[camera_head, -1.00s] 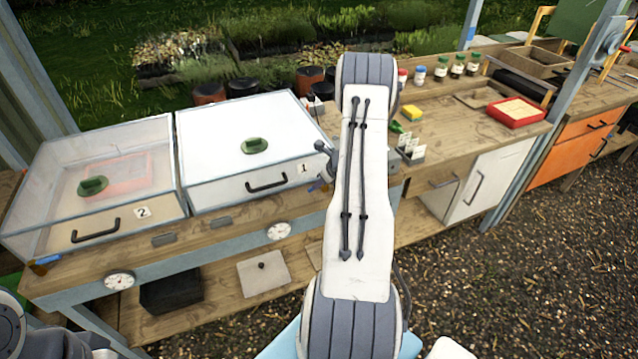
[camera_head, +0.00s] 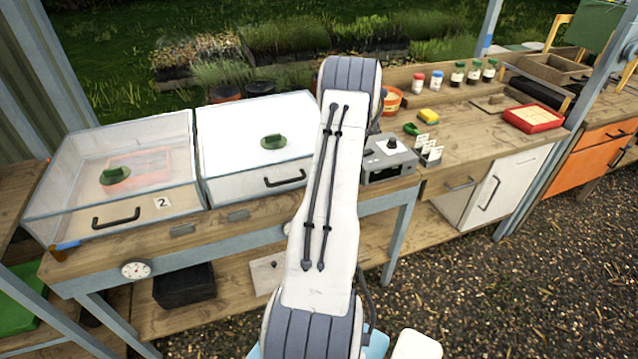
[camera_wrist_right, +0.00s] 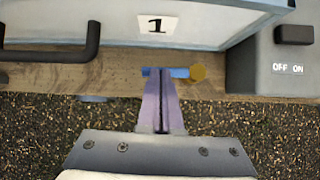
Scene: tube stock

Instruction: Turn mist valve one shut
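Mist valve one shows in the right wrist view as a blue lever (camera_wrist_right: 180,72) with a round brass body (camera_wrist_right: 198,73) at its right end. It is at the bench's front edge, below and in front of the box marked 1 (camera_wrist_right: 158,25). The lever lies sideways, about along the edge. My right gripper (camera_wrist_right: 161,74) has its purple fingers together, tips overlapping the lever in the picture; I cannot tell if they touch it. In the head view my right arm hides this valve and gripper. My left gripper is not in view.
A grey switch box (camera_head: 388,164), labelled OFF and ON in the wrist view (camera_wrist_right: 288,68), stands right of box 1. A clear box marked 2 (camera_head: 125,165) stands left, with another blue lever (camera_head: 67,245) at its front corner. Black drawer-style handles (camera_wrist_right: 92,40) jut from the boxes.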

